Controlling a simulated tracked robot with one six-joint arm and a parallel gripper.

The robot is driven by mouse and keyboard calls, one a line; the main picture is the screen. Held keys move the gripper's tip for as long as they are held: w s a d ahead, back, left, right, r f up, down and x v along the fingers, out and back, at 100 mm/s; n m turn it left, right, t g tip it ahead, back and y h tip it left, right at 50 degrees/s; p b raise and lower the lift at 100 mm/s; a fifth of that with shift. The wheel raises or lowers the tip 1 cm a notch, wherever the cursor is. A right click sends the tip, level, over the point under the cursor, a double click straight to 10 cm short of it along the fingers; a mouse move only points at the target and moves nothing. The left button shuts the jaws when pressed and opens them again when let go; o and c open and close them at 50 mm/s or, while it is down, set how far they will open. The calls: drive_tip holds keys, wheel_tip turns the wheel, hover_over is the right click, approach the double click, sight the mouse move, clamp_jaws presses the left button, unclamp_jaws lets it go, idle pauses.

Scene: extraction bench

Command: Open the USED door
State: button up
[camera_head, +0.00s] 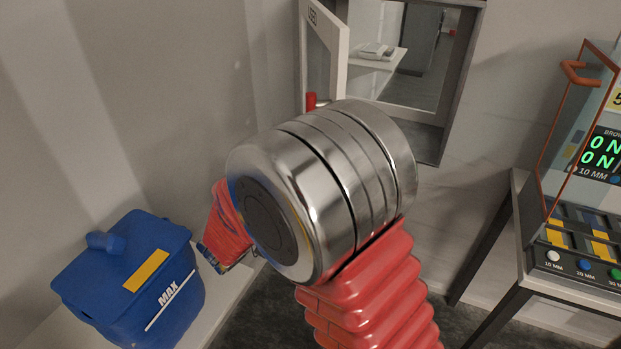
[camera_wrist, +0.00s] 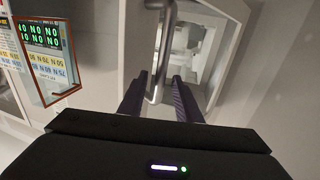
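The USED door (camera_head: 340,40) is a white-framed panel with a USED label at its top left. It stands swung out at an angle, left of a wall opening. A small red part shows at its foot; I cannot tell what it belongs to. In the wrist view, the dark fingers of my gripper (camera_wrist: 160,84) are apart. A silver bar handle (camera_wrist: 159,40) runs down between them, with gaps visible on both sides. I cannot tell how deep the bar sits between the fingers. My arm hides the gripper in the head view.
Through the opening, a white shelf (camera_head: 378,62) holds a pale object. A blue MAX box (camera_head: 105,285) stands at lower left. At right, a bench (camera_head: 520,275) carries a glass-fronted case with an orange handle (camera_head: 579,74) and a green-lit display (camera_head: 604,152). The display also shows in the wrist view (camera_wrist: 40,35).

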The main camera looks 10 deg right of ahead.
drive_tip(key=v, duration=0.6)
drive_tip(key=shift+a, duration=0.15)
drive_tip(key=shift+s, duration=0.1)
drive_tip(key=shift+c, duration=0.5)
